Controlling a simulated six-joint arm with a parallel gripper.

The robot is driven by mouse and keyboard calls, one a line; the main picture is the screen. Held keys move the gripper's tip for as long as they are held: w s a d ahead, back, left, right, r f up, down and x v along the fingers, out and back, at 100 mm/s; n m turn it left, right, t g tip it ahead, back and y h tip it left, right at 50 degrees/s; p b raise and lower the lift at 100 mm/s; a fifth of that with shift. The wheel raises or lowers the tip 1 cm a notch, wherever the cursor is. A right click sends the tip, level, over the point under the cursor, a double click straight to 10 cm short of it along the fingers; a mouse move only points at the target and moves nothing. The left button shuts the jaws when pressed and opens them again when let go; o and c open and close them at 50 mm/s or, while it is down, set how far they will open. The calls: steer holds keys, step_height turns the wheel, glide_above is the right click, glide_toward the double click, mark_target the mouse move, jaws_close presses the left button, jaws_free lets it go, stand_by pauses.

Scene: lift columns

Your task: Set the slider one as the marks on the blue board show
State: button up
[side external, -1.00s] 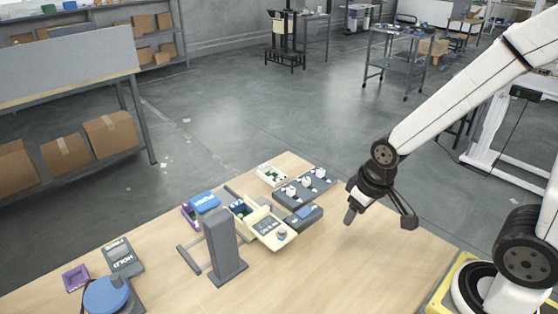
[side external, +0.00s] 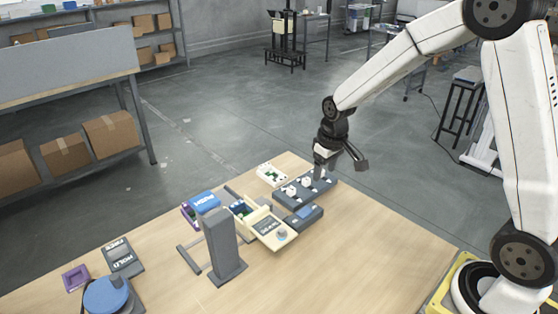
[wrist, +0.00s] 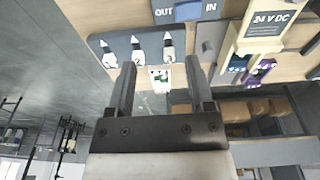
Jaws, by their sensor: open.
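The dark panel (side external: 318,188) carries white pointed pieces, two of which (side external: 306,181) show clearly in the side view. In the wrist view the panel (wrist: 97,40) shows three white pointed pieces in a row: left (wrist: 110,60), middle (wrist: 138,52) and right (wrist: 168,46). Their small numbers are hard to read. My gripper (side external: 319,174) is over the panel's right end and hides part of it; contact cannot be told. In the wrist view my gripper (wrist: 160,70) is open and empty. A blue face (wrist: 187,11) sits between OUT and IN lettering; no marks are readable.
A cream drawer unit (side external: 272,234), a grey upright post (side external: 222,240), a blue PUSH block (side external: 205,202) and a white tray with green pieces (side external: 270,175) stand close by. A blue round piece (side external: 105,294) is at the front left. The table's right front is clear.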

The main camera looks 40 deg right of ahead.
steer(key=shift+g, duration=0.7)
steer(key=w+d+f, duration=0.1)
steer(key=w+d, duration=0.2)
steer(key=d, duration=0.1)
steer(key=w+d+f, duration=0.1)
steer(key=w+d, duration=0.3)
steer(key=w+d+f, duration=0.2)
steer(key=w+d, duration=0.1)
steer(key=d, duration=0.1)
steer(key=shift+w+f, duration=0.1)
steer(key=shift+w, duration=0.25)
steer(key=shift+w+d+f, duration=0.2)
steer(key=shift+d, duration=0.2)
steer(key=shift+f, duration=3.9)
steer(key=shift+c, duration=0.2)
jaws_close()
